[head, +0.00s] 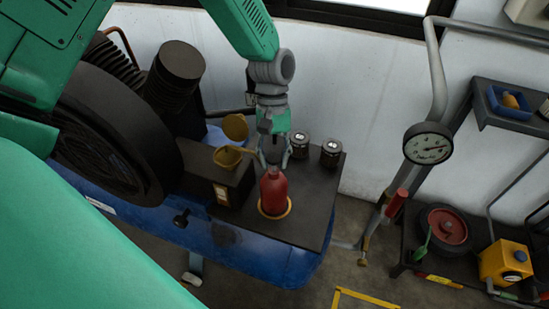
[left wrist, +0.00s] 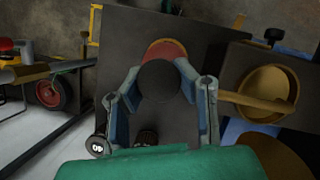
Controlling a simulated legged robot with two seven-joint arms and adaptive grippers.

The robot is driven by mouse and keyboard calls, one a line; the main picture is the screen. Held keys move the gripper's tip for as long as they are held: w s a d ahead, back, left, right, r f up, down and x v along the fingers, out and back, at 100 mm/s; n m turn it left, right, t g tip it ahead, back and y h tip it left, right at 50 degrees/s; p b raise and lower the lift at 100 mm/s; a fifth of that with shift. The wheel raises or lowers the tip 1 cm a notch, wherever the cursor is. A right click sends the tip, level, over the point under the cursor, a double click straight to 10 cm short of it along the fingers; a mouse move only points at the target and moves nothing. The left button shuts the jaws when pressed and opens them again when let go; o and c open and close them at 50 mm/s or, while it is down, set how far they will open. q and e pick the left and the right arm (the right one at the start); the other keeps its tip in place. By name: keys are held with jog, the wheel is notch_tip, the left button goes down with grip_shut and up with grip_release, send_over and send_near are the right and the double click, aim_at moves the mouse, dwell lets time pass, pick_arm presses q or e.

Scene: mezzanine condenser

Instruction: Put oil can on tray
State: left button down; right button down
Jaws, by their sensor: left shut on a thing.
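A red can with a dark top (head: 273,192), which I take for the oil can, stands upright on the dark tabletop within a thin orange ring (head: 287,211). In the left wrist view its round dark top (left wrist: 160,82) sits between my fingers, with red and an orange rim beyond. My left gripper (head: 274,157) is shut on the can's top from above. Whether the orange ring is a tray's rim or a mark, I cannot tell. A small blue tray (head: 511,105) with an orange thing in it lies on the wall shelf. My right gripper is not in view.
An open brass cup (head: 228,157) with a raised lid is left of the can. Two dark jars (head: 299,145) (head: 331,152) stand behind it. A pipe with a gauge (head: 428,143) rises at right. The tabletop (head: 318,200) right of the can is bare.

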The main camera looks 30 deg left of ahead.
pick_arm(q)
jog(key=shift+d, duration=0.1)
jog(key=c, duration=1.3)
grip_release()
jog(key=shift+o, duration=0.2)
jog(key=p+v, duration=0.1)
jog(key=v, duration=1.1)
jog(key=shift+s, duration=0.1)
